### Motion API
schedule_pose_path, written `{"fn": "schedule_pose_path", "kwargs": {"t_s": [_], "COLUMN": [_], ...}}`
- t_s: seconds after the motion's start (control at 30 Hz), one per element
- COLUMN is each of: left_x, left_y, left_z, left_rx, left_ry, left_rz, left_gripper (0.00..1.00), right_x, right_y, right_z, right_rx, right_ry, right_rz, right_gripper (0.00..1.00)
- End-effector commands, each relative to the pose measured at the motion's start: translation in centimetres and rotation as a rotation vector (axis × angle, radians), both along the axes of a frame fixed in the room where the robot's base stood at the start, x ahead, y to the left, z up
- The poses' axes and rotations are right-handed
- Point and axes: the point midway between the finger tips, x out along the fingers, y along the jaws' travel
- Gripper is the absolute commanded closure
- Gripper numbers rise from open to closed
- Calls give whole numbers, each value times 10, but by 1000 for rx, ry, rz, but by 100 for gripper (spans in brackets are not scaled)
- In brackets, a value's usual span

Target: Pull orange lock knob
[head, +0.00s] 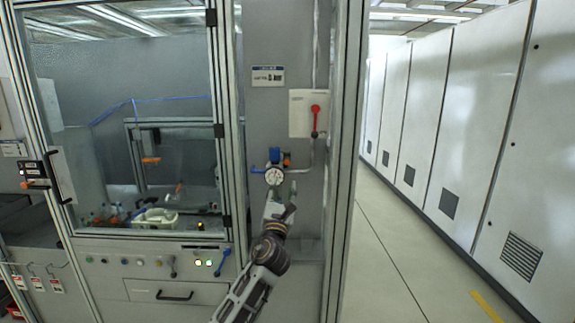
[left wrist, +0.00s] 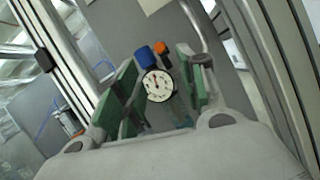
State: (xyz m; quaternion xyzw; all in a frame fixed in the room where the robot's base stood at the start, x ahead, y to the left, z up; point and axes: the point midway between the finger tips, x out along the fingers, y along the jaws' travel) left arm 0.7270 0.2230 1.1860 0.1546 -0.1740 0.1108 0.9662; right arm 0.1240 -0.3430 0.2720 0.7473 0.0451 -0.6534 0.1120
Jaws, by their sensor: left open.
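A small orange knob (head: 287,158) sits beside a blue knob (head: 274,155) on a valve fitting on the grey panel. It also shows in the left wrist view (left wrist: 160,48), above and slightly right of a round white gauge (left wrist: 158,85). My left gripper (head: 281,192) is just below the gauge in the head view. It is open, with its green-padded fingers on either side of the gauge in the left wrist view. Nothing is held between the fingers. The orange knob is beyond the fingertips and looks apart from them. My right gripper is not in view.
A red-handled switch (head: 315,118) and a pipe are above and right of the fitting. A glazed cabinet (head: 130,120) stands to the left, with a blue lever (head: 222,262) below it. Metal frame posts border the panel. The aisle floor (head: 390,255) at right is clear.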

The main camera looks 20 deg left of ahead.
Motion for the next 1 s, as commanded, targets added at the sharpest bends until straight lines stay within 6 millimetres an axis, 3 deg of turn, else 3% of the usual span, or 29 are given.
{"fn": "schedule_pose_path", "kwargs": {"t_s": [0.13, 0.53, 1.0], "left_x": [0, 17, 56], "left_y": [0, 3, 10], "left_z": [0, 8, 23], "left_rx": [-1, -3, -2], "left_ry": [0, 0, -1], "left_rz": [0, 0, 0], "left_gripper": [60, 60, 60], "right_x": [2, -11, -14], "right_y": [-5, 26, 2], "right_z": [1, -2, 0], "right_rx": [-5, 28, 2], "right_ry": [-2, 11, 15], "right_rz": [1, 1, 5], "right_gripper": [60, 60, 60]}}
